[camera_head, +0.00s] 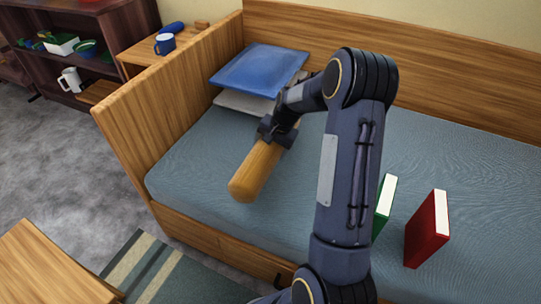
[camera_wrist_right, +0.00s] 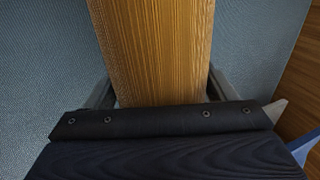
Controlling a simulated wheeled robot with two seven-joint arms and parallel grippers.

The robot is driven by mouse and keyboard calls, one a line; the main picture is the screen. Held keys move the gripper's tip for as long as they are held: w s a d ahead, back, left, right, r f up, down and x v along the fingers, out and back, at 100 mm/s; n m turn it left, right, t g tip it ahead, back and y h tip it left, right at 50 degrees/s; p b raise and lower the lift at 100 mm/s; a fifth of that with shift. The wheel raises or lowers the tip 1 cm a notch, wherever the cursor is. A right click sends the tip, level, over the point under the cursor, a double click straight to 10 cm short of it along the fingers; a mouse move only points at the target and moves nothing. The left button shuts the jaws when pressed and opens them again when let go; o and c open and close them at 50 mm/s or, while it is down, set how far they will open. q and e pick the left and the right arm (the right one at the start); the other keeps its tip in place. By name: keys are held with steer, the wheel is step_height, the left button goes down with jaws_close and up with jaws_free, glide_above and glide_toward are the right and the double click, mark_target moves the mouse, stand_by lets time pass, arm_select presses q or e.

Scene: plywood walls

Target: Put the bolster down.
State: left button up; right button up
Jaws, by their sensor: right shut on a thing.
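The bolster (camera_head: 254,172) is an orange-brown cylinder over the blue-grey mattress (camera_head: 202,150) of the bed, near its left end. My right gripper (camera_head: 272,138) is shut on the bolster near its far end. In the right wrist view the bolster (camera_wrist_right: 152,50) runs up from between the two fingers, with the mattress (camera_wrist_right: 45,60) on both sides. I cannot tell whether the bolster touches the mattress or hangs just above it. My left gripper is not in view.
A blue pillow (camera_head: 258,70) on a pale one (camera_head: 240,102) lies beyond the gripper. A green book (camera_head: 386,200) and a red book (camera_head: 428,230) stand on the mattress at right. The wooden headboard (camera_head: 170,105) rises at left. A wooden table (camera_head: 55,268) stands front left.

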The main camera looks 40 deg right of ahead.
steer(key=shift+w+d+f, duration=0.2)
steer(key=shift+f, duration=0.2)
steer(key=shift+w+f+b, duration=0.1)
steer(key=shift+f+b, duration=0.5)
steer(key=shift+f, duration=0.9)
steer(key=shift+f, duration=0.2)
steer(key=o, duration=1.3)
